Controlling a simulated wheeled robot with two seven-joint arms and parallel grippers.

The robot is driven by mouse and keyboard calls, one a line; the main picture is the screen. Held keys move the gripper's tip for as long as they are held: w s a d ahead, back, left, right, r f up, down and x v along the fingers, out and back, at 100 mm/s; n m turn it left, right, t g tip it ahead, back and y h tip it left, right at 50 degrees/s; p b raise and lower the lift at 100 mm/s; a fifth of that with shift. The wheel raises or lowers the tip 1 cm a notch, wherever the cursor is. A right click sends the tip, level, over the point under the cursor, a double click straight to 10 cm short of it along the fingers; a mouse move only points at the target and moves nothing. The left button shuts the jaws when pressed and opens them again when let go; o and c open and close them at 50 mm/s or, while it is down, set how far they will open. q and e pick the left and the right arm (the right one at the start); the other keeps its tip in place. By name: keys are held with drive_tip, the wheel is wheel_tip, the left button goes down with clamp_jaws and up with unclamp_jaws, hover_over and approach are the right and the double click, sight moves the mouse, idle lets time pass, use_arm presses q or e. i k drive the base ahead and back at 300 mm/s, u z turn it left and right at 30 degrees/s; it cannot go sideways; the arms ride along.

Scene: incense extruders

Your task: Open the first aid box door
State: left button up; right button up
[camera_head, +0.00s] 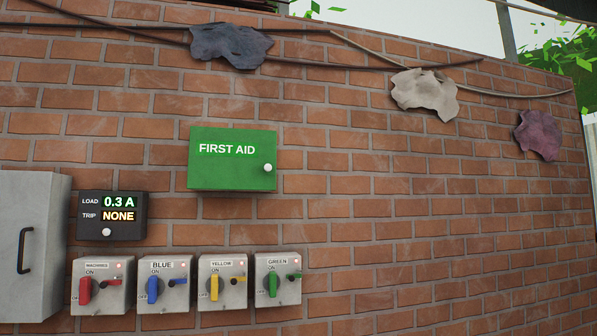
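The green first aid box (222,172) is mounted on the brick wall, a little left of the middle of the head view. Its front door carries white "FIRST AID" lettering and looks closed. A round white knob (267,168) sits near the door's right edge. Neither of my grippers shows in this view.
Below the box is a row of several grey switch boxes, such as the green-handled one (278,280). A dark load display (111,216) and a grey cabinet (30,250) are at left. Cloth pieces (425,92) hang above. The wall right of the box is bare.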

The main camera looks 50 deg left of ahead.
sight(220, 158)
drive_tip(key=u, duration=0.25)
drive_tip(key=i, duration=0.85)
drive_tip(key=u, duration=0.95)
drive_tip(key=i, duration=0.5)
drive_tip(key=u, duration=0.35)
